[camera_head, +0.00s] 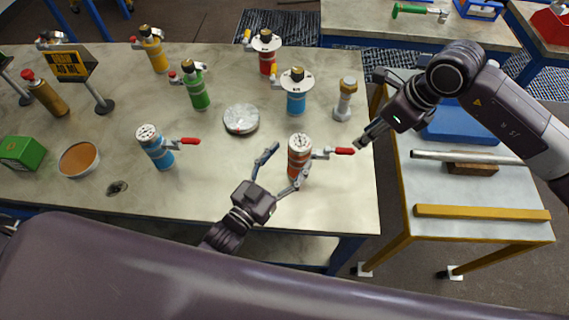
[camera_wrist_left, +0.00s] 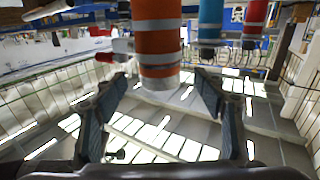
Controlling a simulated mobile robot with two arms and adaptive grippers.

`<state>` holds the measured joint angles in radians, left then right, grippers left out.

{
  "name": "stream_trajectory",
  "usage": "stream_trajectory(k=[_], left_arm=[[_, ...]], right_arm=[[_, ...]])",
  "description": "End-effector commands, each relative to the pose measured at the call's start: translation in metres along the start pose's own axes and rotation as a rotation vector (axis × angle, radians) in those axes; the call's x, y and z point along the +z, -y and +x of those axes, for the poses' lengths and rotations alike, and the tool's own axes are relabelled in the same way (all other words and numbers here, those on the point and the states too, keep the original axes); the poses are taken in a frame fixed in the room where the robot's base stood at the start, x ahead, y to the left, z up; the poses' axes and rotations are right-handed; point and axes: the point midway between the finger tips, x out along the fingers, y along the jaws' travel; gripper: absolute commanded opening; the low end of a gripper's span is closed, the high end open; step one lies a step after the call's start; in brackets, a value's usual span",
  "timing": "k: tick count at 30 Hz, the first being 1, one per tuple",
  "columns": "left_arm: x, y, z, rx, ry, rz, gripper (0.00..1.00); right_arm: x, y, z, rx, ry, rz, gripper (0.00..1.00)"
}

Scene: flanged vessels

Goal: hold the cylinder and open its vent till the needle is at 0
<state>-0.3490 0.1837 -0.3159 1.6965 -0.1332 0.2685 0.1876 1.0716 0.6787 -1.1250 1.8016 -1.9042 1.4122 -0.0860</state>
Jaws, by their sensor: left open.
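An orange-red cylinder (camera_head: 297,165) with grey bands stands upright near the table's front right, a round dial (camera_head: 300,141) on its top. The needle is too small to read. Its vent sticks out to the right with a red lever (camera_head: 339,151). My left gripper (camera_head: 288,160) is open, its fingers on either side of the cylinder's front. In the left wrist view the cylinder (camera_wrist_left: 158,45) stands between and beyond the spread fingers; I cannot tell if they touch it. My right gripper (camera_head: 362,141) has its tip just right of the lever's end; its opening is unclear.
A blue cylinder (camera_head: 157,149) with a red lever stands left. Behind are a blue one with a flange (camera_head: 296,101), a green one (camera_head: 196,90) and a silver round lid (camera_head: 241,119). A side table (camera_head: 469,192) with bars stands right.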

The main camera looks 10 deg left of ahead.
Motion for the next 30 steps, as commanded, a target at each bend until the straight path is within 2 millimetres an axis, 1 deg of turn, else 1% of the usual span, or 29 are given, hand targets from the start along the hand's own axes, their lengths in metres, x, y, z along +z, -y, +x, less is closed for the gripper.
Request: stream_trajectory(k=[1,3,6,10,15,22,23,30], left_arm=[[-0.002,0.0,0.01,0.0,-0.005,0.0,0.64],[-0.001,0.0,0.021,0.001,-0.003,0.0,0.64],[-0.001,-0.001,0.035,0.002,-0.002,0.001,0.64],[0.0,-0.001,0.05,0.001,-0.001,0.002,0.64],[0.001,-0.001,0.057,0.002,0.002,0.002,0.64],[0.0,-0.001,0.058,0.002,0.002,0.002,0.64],[0.0,-0.001,0.058,0.002,0.002,0.002,0.62],[0.0,-0.001,0.057,0.002,0.001,0.002,0.36]], right_arm=[[0.0,0.0,0.0,0.0,0.0,0.0,0.29],[0.0,0.0,0.0,0.0,0.0,0.0,0.29],[0.0,0.0,0.0,0.0,0.0,0.0,0.29],[0.0,0.0,0.0,0.0,0.0,0.0,0.29],[0.0,0.0,0.0,0.0,0.0,0.0,0.29],[0.0,0.0,0.0,0.0,0.0,0.0,0.29],[0.0,0.0,0.0,0.0,0.0,0.0,0.29],[0.0,0.0,0.0,0.0,0.0,0.0,0.29]])
